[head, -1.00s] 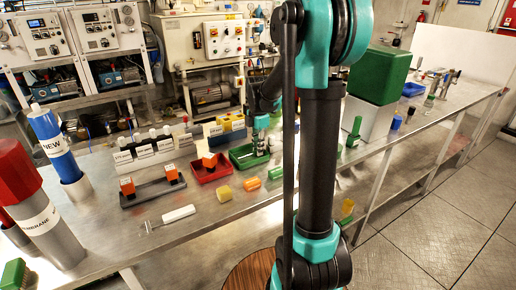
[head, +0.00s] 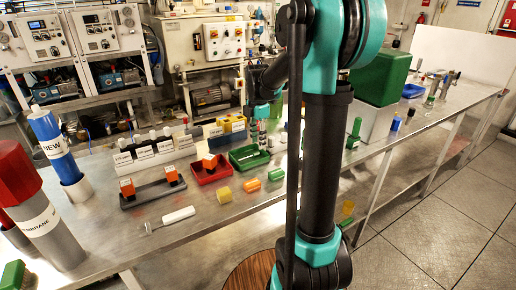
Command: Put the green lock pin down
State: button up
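My gripper (head: 262,138) hangs, small and far off, above the back edge of the green tray (head: 236,165), partly behind my own arm. Its fingers are too small to tell whether they are open or shut, or whether anything is between them. I cannot make out the green lock pin for certain: the green tray's inside is dark, and any small green part there blends with it. The tray sits on the metal bench (head: 205,215), right of the red tray (head: 199,178).
A dark rack with orange blocks (head: 150,190) and a white-handled tool (head: 178,215) are left. A tall green bottle-like part (head: 354,131) stands right. The front bench is mostly bare.

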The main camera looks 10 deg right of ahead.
notch_tip(320, 180, up, 8)
jog(key=shift+f, duration=0.2)
dwell(1.5)
